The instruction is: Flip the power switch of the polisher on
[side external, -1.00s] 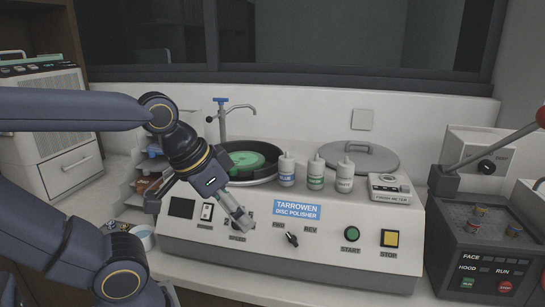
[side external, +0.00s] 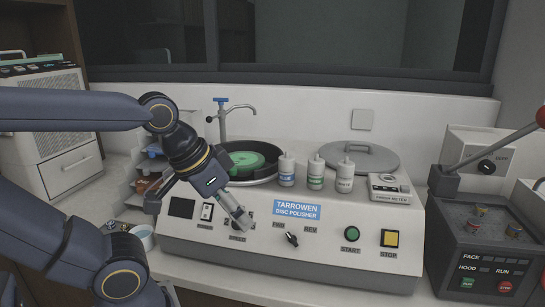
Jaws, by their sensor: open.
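The disc polisher (side external: 330,268) is a white sloped console with a blue label, standing on the bench in the middle of the side external view. Its power switch (side external: 207,211) is a small rocker in a white plate on the left of the front panel, beside a dark display (side external: 181,208). Whether the rocker is on or off is too small to tell. My gripper (side external: 200,220) is open and empty in front of the panel's left part. One finger is left of the display, the other right of the switch, over the speed knob, which it partly hides. Contact with the panel cannot be told.
A selector knob (side external: 292,239), green start button (side external: 352,234) and yellow stop button (side external: 389,238) lie further right on the panel. Several bottles (side external: 316,174) and a small meter (side external: 390,187) stand on top. A faucet (side external: 224,122) rises behind. A dark press (side external: 480,240) stands at right.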

